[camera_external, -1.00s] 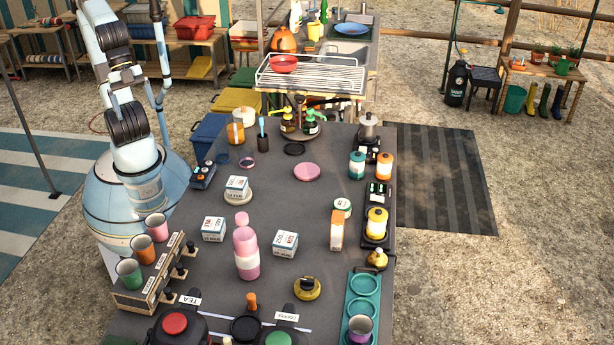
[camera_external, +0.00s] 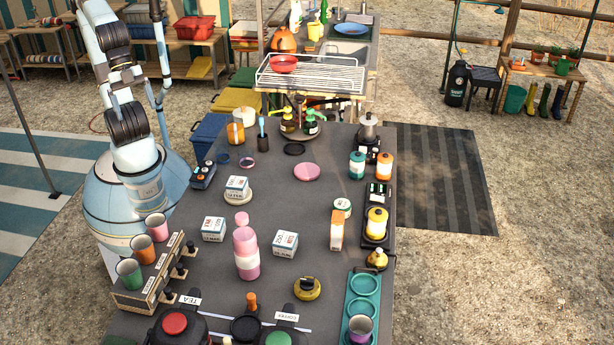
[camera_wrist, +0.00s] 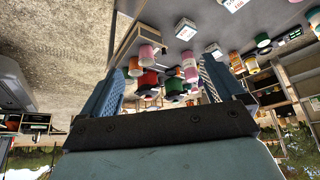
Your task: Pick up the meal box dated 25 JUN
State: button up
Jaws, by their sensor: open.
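Three white meal boxes with printed labels are on the grey table in the external view. One box (camera_external: 236,187) sits on a round pale stand, one (camera_external: 213,229) stands left of a pink bottle, and one (camera_external: 285,243) stands right of that bottle. Their dates are too small to read with certainty. My gripper (camera_wrist: 162,66) is open and empty in the wrist view, with a blue finger at each side. The boxes are well beyond the fingers there. In the external view my arm is folded beside the table's left edge, and its fingers cannot be made out.
The pink bottle (camera_external: 246,252) stands tall between two boxes. A wooden rack (camera_external: 150,275) with several cups lies along the left edge near my arm. Canisters (camera_external: 175,323) stand at the front, with jars and an orange-white carton (camera_external: 337,229) on the right. The table's middle is fairly clear.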

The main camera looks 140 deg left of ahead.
aim_at(286, 232)
dwell(0.4)
